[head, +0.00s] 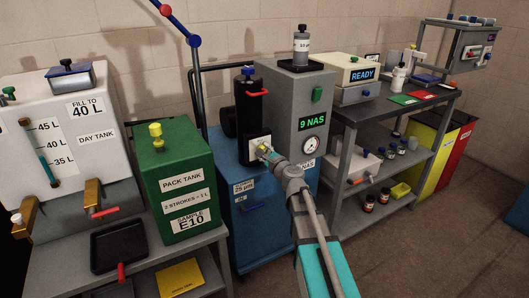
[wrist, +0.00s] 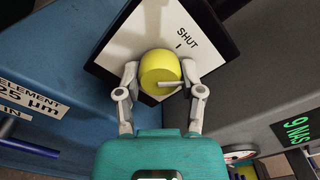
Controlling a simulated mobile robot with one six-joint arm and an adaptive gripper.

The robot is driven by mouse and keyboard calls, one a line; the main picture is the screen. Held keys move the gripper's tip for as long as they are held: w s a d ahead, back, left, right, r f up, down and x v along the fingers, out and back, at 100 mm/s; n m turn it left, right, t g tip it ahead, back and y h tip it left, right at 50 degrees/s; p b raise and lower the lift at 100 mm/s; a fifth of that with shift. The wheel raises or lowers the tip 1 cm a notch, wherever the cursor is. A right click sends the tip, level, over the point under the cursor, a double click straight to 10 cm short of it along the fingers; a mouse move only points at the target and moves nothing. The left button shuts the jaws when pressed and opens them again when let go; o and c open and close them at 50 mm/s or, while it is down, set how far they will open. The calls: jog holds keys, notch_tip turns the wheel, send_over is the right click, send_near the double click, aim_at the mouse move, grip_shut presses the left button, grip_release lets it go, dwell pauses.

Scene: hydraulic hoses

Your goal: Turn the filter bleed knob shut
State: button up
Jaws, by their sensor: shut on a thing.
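The bleed knob (wrist: 158,67) is a round yellow knob in front of a white plate (wrist: 139,41) marked SHUT in the wrist view. A short tick sits below that word, up and right of the knob. A pale pointer bar (wrist: 171,84) on the knob points right in the picture, not at the tick. My gripper (wrist: 161,76) has one finger on each side of the knob and is shut on it. In the head view my gripper (head: 264,152) is at the plate on the black filter's front, and it largely hides the knob.
The black filter housing (head: 251,95) with a red lever stands on a blue cabinet (head: 262,222). A grey unit (head: 290,85) reading 9 NAS, with a gauge, is close on the right. A green pack tank (head: 180,180) stands left. A shelved cart (head: 375,125) is further right.

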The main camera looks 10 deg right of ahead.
jog(key=n, duration=0.4)
jog(key=shift+d+n, duration=0.1)
jog(key=shift+n, duration=0.2)
jog(key=n, duration=0.3)
jog(key=shift+n, duration=0.3)
jog(key=o, duration=1.2)
jog(key=v, duration=1.2)
jog(key=shift+r, duration=0.1)
